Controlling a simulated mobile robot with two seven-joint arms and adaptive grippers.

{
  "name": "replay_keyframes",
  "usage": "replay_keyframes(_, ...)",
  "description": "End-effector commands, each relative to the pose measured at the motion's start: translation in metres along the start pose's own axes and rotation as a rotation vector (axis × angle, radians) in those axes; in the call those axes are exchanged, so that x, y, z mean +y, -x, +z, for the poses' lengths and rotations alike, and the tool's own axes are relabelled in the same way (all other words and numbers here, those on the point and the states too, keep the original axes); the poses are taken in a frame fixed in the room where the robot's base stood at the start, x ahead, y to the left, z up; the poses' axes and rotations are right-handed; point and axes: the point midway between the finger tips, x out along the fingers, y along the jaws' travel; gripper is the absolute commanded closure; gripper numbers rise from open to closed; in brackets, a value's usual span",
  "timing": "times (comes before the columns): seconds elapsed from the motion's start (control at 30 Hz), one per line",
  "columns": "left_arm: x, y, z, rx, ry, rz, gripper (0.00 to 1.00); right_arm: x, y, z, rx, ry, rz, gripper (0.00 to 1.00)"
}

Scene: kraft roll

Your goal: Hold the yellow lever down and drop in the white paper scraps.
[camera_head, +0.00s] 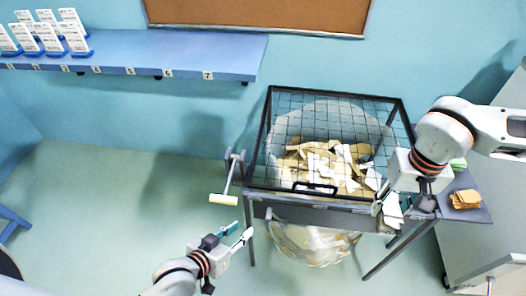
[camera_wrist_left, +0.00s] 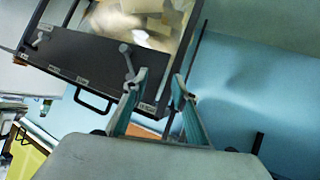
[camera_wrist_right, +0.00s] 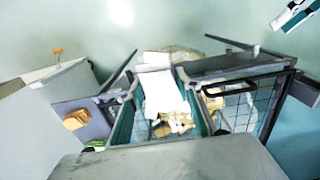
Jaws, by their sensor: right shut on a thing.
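The yellow lever (camera_head: 223,199) sticks out at the left side of the mesh-topped bin (camera_head: 270,140). My left gripper (camera_head: 241,233) is open and empty, below and right of the lever and apart from it. The left wrist view shows its two spread fingers (camera_wrist_left: 158,98) near a grey crank-like part; I cannot make out the yellow grip there. My right gripper (camera_head: 385,205) is shut on white paper scraps (camera_wrist_right: 160,82) at the bin's front right corner. These scraps also show in the head view (camera_head: 393,213). Brown and white scraps (camera_head: 330,163) lie under the mesh.
A side shelf (camera_head: 478,213) right of the bin bears a brown stack (camera_head: 465,198) and a green piece (camera_head: 458,163). A blue wall shelf (camera_head: 200,55) with white cards is at the upper left. A clear bag (camera_head: 310,245) hangs below the bin.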

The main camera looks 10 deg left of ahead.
Motion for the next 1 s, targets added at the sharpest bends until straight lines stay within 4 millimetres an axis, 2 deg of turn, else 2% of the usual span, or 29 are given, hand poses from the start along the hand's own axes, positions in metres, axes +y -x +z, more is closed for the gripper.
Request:
replay_keyframes(0.03, 0.016, -0.011, -0.022, 0.01, 0.038, 0.048, 0.72, 0.0, 0.0, 0.0, 0.0, 0.0, 0.0, 0.87)
replay_keyframes(0.2, 0.073, -0.033, -0.071, -0.025, 0.166, 0.213, 0.72, 0.0, 0.0, 0.0, 0.0, 0.0, 0.0, 0.87)
replay_keyframes(0.3, 0.104, -0.041, -0.093, -0.069, 0.214, 0.297, 0.72, 0.0, 0.0, 0.0, 0.0, 0.0, 0.0, 0.87)
replay_keyframes(0.5, 0.158, -0.047, -0.121, -0.195, 0.261, 0.427, 0.72, 0.0, 0.0, 0.0, 0.0, 0.0, 0.0, 0.87)
replay_keyframes(0.7, 0.195, -0.042, -0.137, -0.353, 0.263, 0.497, 0.72, 0.0, 0.0, 0.0, 0.0, 0.0, 0.0, 0.87)
replay_keyframes(0.8, 0.206, -0.037, -0.141, -0.439, 0.251, 0.507, 0.72, 0.0, 0.0, 0.0, 0.0, 0.0, 0.0, 0.87)
replay_keyframes(1.0, 0.212, -0.026, -0.145, -0.608, 0.211, 0.469, 0.72, 0.0, 0.0, 0.0, 0.0, 0.0, 0.0, 0.87)
